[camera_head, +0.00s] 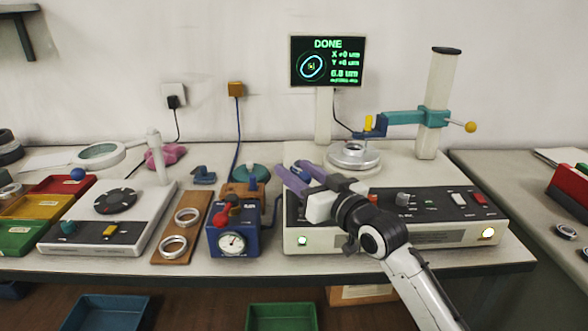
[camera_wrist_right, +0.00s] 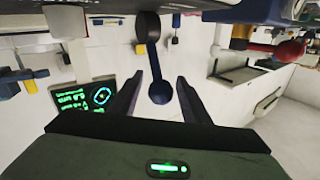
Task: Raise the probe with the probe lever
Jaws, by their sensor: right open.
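My right gripper (camera_head: 299,174) reaches over the left end of the white measuring instrument (camera_head: 400,238), its dark fingers pointing up and left. In the right wrist view my gripper (camera_wrist_right: 157,98) is open. A dark blue ball-ended lever (camera_wrist_right: 157,90), which looks like the probe lever, shows between its fingers with clear gaps on both sides. In the head view the gripper mostly hides this lever. The blue probe (camera_head: 370,133) with a yellow top hangs from the teal arm (camera_head: 400,117) at the round stage (camera_head: 353,154). My left gripper is not in view.
The screen (camera_head: 327,62) reads DONE. Left of my right gripper stand a blue gauge box (camera_head: 233,237) with a red knob and a wooden board (camera_head: 182,228) with two rings. The column (camera_head: 438,100) carries the teal arm. Bench space right of the instrument is narrow.

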